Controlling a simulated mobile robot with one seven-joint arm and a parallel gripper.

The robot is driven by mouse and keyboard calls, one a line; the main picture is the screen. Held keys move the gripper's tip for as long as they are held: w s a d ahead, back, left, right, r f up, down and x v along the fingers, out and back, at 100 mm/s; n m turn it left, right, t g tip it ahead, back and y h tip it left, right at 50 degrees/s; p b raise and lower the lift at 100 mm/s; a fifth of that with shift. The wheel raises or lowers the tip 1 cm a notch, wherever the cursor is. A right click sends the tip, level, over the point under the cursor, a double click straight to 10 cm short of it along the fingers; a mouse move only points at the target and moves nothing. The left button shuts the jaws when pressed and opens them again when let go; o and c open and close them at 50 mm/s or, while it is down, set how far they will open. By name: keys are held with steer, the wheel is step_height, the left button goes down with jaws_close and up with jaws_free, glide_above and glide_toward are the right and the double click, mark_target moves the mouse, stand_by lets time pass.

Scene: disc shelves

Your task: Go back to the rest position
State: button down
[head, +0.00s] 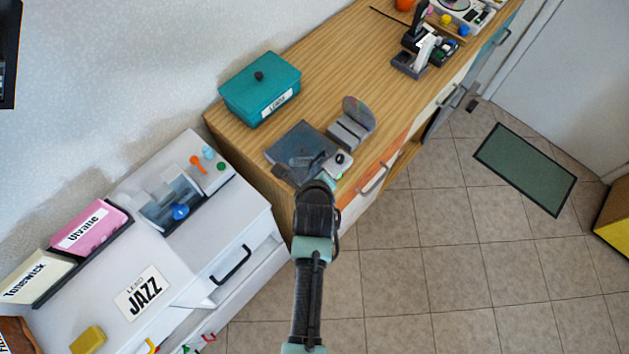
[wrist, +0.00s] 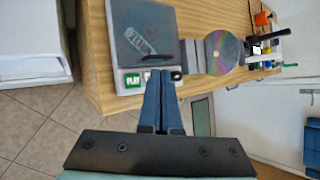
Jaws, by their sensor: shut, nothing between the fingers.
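My gripper (wrist: 160,85) is shut and empty in the wrist view, its two blue fingers together. Its fingertips show over the front edge of a grey device with a dark top (wrist: 145,40); I cannot tell whether they touch it. A disc (wrist: 222,52) stands in a grey holder (wrist: 195,60) just right of the device; the holder also shows in the head view (head: 347,135).
The wooden cabinet top (head: 330,65) carries a teal box (head: 260,88) and, farther back, a small dark rack (head: 425,55). A white cabinet (head: 225,225) with pink and cream boxes stands at left. The tiled floor (head: 440,250) at right is open, with a green mat (head: 525,168).

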stand_by(0.3)
steer(key=w+d+r+n+t+b, duration=0.1)
steer(key=w+r+n+t, duration=0.15)
steer(key=r, duration=0.35)
steer(key=w+d+r+n+t+h, duration=0.1)
steer(key=w+d+r+n, duration=0.15)
steer(key=r, duration=0.35)
steer(key=w+r+n+t+b, duration=0.1)
steer(key=w+r+n, duration=0.2)
steer(key=r, duration=0.3)
step_height(320, 180, up, 20)
steer(key=a+f+n+t, duration=0.1)
steer(key=n+t, duration=0.4)
steer(key=n, duration=0.2)
steer(key=s+a+r+n+t+b, duration=0.1)
steer(key=s+r+n+t, duration=0.2)
steer(key=r, duration=0.6)
steer(key=s+a+r+n+t+y+b, duration=0.1)
steer(key=s+r+n+t, duration=0.1)
steer(key=s+r+n, duration=0.3)
steer(key=s+a+r+n+t+b, duration=0.1)
steer(key=s+a+r+n+t, duration=0.1)
steer(key=s+r, duration=0.7)
step_height(320, 180, up, 6)
steer(key=n+t, duration=0.1)
steer(key=n, duration=0.1)
steer(key=shift+r+n+t, duration=0.25)
steer(key=shift+n+t, duration=0.05)
steer(key=shift+t, duration=0.05)
